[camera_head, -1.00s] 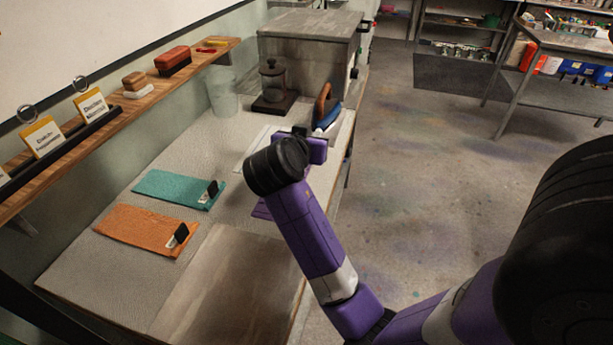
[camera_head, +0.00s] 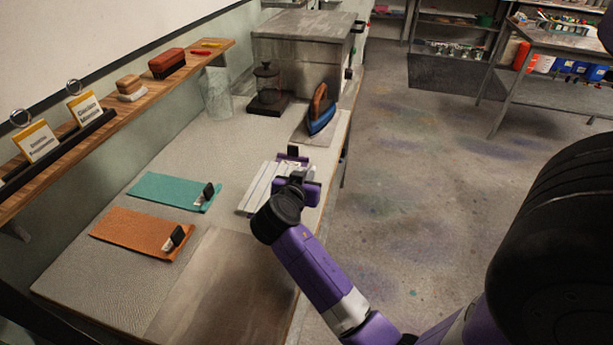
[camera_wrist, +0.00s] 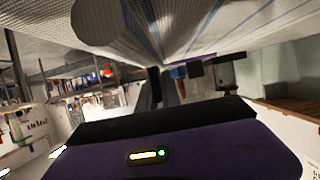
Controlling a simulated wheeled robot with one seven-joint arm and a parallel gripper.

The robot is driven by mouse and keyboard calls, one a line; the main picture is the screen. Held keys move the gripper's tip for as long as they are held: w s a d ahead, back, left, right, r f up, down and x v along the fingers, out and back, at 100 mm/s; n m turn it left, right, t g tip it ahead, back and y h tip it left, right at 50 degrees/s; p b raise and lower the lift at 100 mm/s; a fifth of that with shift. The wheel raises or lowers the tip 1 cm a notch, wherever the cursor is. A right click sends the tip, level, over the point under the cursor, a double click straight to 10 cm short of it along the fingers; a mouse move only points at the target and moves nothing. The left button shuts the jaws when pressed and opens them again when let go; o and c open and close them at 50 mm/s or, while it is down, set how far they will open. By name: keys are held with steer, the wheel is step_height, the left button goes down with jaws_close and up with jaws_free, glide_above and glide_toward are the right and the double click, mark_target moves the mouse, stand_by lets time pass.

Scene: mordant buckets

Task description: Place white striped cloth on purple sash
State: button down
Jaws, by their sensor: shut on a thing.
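The white striped cloth (camera_head: 259,187) is beside my gripper, over the right part of the worktable in the head view. My gripper (camera_head: 292,164) is shut on its right side. In the wrist view the cloth (camera_wrist: 190,28) fills the top, gathered toward my gripper (camera_wrist: 167,84). I cannot tell whether the cloth touches the sash or the table.
A teal cloth (camera_head: 165,190) and an orange cloth (camera_head: 130,231) lie on the table (camera_head: 110,268) at left, each with a small clip stand.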

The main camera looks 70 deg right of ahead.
steer(key=shift+f, duration=0.1)
steer(key=shift+f, duration=0.15)
steer(key=c, duration=1.5)
jaws_free()
steer(key=shift+c, duration=0.2)
steer(key=shift+r, duration=0.2)
steer(key=shift+a+r, duration=0.15)
steer(key=b+v, duration=0.1)
steer(key=v, duration=1)
steer(key=shift+a+r, duration=0.1)
steer(key=shift+a, duration=0.25)
